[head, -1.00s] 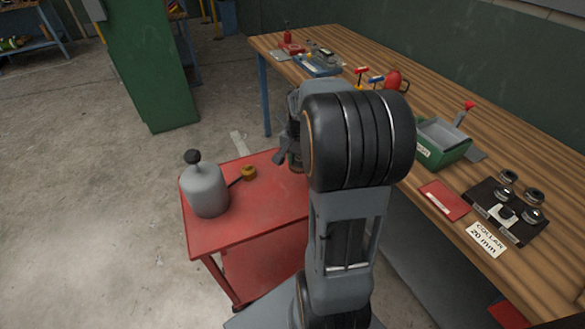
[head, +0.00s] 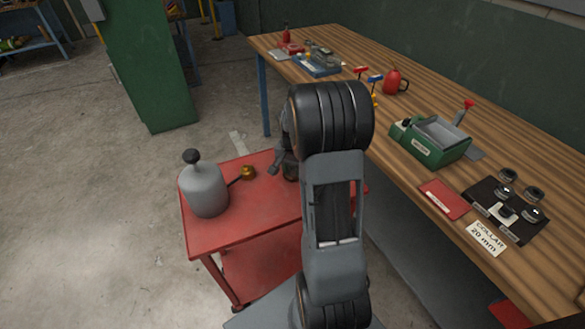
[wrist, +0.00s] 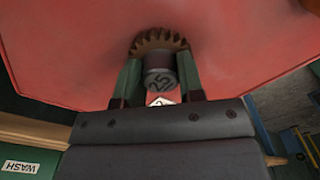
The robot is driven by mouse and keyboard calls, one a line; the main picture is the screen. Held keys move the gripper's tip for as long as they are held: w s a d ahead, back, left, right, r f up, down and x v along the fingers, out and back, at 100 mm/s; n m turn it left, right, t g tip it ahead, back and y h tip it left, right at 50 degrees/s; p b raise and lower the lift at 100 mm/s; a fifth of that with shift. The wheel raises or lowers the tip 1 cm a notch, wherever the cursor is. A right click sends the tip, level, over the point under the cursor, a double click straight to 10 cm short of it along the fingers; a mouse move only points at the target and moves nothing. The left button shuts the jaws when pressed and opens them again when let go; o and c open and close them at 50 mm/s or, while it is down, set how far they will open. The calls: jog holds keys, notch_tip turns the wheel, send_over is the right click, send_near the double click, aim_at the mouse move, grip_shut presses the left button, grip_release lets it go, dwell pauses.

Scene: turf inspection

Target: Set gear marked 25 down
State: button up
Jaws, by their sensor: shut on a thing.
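The gear marked 25 (wrist: 160,75) shows in the wrist view, with brown bevelled teeth and a dark hub bearing the number. My gripper (wrist: 158,88) is shut on it, one green finger at each side of the hub. Behind it is the red top of the cart (head: 240,225). In the head view my gripper (head: 284,160) is over the cart's far right part, largely hidden by my arm. I cannot tell whether the gear touches the cart top.
The wooden bench (head: 425,100) at right holds a green wash box (head: 432,150), a red can (head: 394,81) and a collar stand (head: 505,212). The cart's front middle is clear.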

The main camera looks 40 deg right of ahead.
aim_at(292, 168)
jog(key=shift+f, duration=0.2)
jog(key=o, duration=0.9)
notch_tip(292, 168, up, 12)
jog(key=s+a+n+t, duration=0.1)
jog(key=s+a+n, duration=0.2)
jog(key=a, duration=0.3)
jog(key=s+a+r+n+t, duration=0.1)
jog(key=s+a+n, duration=0.3)
jog(key=s+a, duration=0.1)
jog(key=s+a+n+t+p, duration=0.1)
jog(key=s+a+n, duration=0.3)
jog(key=a, duration=0.3)
jog(key=shift+s+a+r, duration=0.1)
jog(key=shift+s+r, duration=0.05)
jog(key=shift+s, duration=0.35)
